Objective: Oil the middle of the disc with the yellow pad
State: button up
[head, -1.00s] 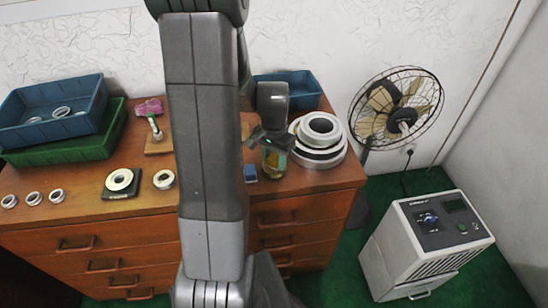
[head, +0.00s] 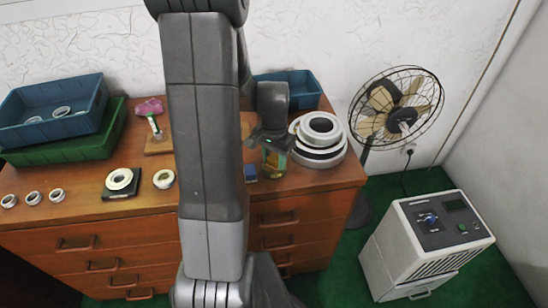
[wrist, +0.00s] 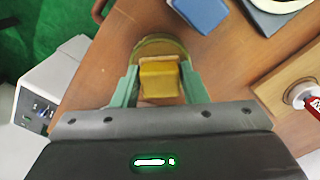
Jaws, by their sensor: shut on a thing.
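My gripper (wrist: 161,85) is shut on the yellow pad (wrist: 159,80), a small block with a paler edge, held between two green fingers. The pad is over a round olive-yellow jar (wrist: 152,43); I cannot tell whether it touches the jar or its contents. In the head view the jar (head: 274,163) stands under my gripper (head: 270,140) at the right of the dresser top. A pale disc (wrist: 283,3) on a dark plate (wrist: 270,17) is cut off at the wrist view's top. A white ring on a dark plate (head: 107,194) shows left of my arm in the head view.
A blue block (wrist: 200,12) lies close to the jar. A wooden board (wrist: 275,82) with a white part is at the wrist view's right. Stacked rings (head: 319,124) stand right of the gripper. Trays (head: 85,150) are at left. My arm hides the middle dresser top.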

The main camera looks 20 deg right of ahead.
aim_at(274, 158)
jog(key=shift+r+p, duration=2.7)
jog(key=shift+r, duration=0.8)
jog(key=shift+f, duration=0.1)
